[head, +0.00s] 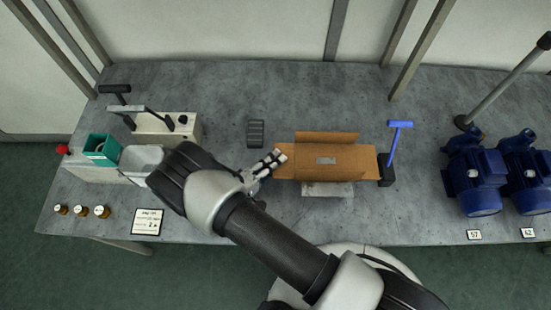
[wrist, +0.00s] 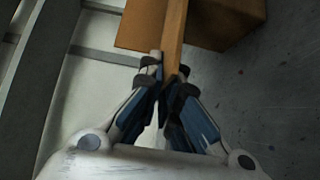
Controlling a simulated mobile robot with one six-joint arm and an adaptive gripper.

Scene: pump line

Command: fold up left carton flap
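A brown cardboard carton (head: 326,160) lies open on the grey bench. One flap stands out at the back and others spread to the left and right. The left carton flap (head: 284,165) is at the carton's left end. My gripper (head: 279,157) is at this flap's outer edge. In the wrist view the flap (wrist: 174,28) shows as a narrow strip running between the fingertips of my gripper (wrist: 168,68). The fingers are close together and appear shut on it. More brown cardboard shows on both sides of the strip.
A blue-handled tool in a black holder (head: 387,170) stands close right of the carton. A dark ribbed block (head: 256,133) lies behind my gripper. Blue pumps (head: 474,182) stand at the right.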

